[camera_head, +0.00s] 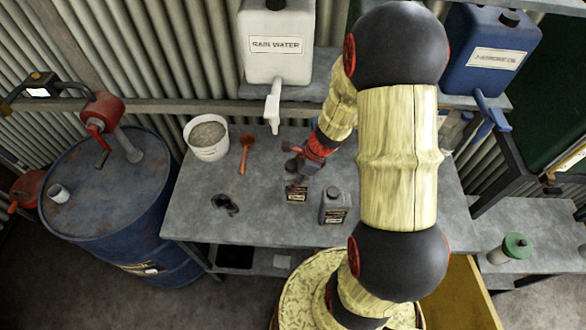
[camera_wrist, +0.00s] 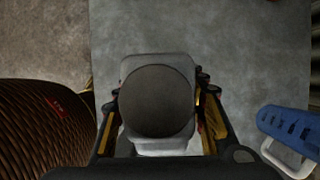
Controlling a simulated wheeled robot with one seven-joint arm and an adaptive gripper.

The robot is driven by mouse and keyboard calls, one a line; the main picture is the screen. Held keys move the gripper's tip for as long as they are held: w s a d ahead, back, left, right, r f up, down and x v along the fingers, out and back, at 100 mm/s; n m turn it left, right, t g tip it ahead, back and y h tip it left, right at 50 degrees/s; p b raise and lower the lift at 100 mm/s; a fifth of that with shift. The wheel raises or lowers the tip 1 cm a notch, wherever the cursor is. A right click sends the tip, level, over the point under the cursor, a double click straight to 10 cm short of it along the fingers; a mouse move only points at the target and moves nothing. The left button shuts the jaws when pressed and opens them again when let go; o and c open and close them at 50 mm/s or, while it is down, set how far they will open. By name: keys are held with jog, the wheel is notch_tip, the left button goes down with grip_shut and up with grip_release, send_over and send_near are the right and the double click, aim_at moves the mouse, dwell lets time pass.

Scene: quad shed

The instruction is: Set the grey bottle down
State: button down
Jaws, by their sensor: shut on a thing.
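My gripper (camera_head: 300,168) is shut on a grey bottle (camera_head: 297,191) with a round dark cap, over the middle of the grey workbench (camera_head: 270,222). In the wrist view the gripper (camera_wrist: 158,118) has a finger on each side of the bottle (camera_wrist: 157,64), and its cap faces the camera. The bottle looks upright. I cannot tell whether its base touches the bench. A second grey bottle (camera_head: 335,208) with a dark cap and a label stands on the bench, just right of the held one and nearer the front edge.
A white bucket (camera_head: 207,150), an orange-red spoon-like tool (camera_head: 246,150) and a small dark object (camera_head: 226,204) are on the bench's left part. A rain water container (camera_head: 275,58) with a white tap hangs over the back. A blue drum (camera_head: 110,200) stands left. Bare bench lies left of the bottles.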

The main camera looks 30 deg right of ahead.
jog(key=w+d+f, duration=0.3)
jog(key=w+d, duration=0.1)
jog(key=w, duration=0.1)
jog(key=shift+f, duration=0.15)
dwell(0.4)
jog(key=shift+w, duration=0.1)
jog(key=shift+f, duration=0.2)
jog(key=c, duration=1.1)
grip_release()
jog(key=shift+a+r, duration=0.1)
